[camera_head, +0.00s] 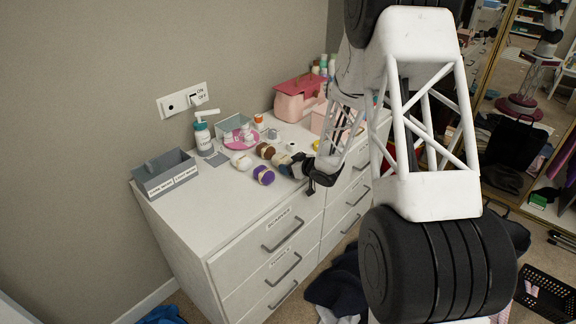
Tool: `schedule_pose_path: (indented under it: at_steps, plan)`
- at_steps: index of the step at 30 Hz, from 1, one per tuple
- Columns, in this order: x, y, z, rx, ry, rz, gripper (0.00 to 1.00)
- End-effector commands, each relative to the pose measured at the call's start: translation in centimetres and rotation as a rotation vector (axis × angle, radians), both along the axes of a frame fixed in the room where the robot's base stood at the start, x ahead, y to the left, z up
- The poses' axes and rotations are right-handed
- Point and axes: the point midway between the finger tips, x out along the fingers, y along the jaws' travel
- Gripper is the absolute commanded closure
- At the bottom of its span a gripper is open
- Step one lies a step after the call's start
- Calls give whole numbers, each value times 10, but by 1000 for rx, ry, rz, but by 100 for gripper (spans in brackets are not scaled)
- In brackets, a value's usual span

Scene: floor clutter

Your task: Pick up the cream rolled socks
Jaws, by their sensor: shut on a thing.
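Cream rolled socks (281,158) are at the right end of a group of rolled socks on the white dresser top. My gripper (286,168) reaches in from the right, low over the dresser top. Its dark fingers are shut on the cream roll and hide part of it. The view is small, so I cannot tell whether the roll still touches the dresser. Another pale roll (240,161) lies further left, with a brown roll (265,151) and a purple roll (263,175) between it and my gripper.
A grey divided box (166,178) stands at the dresser's left end. A pump bottle (202,136), a pink dish (232,143) and a pink case (297,100) stand along the back. The dresser's front left top is clear. Clothes (337,285) lie on the floor.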

Motion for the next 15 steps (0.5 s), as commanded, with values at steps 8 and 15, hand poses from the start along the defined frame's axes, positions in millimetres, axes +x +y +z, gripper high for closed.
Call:
schedule_pose_path:
  at_steps: [8, 15]
  plan:
    - [0, 0, 18, -1, -2, 1, 62]
    - [0, 0, 47, 0, -3, 0, 62]
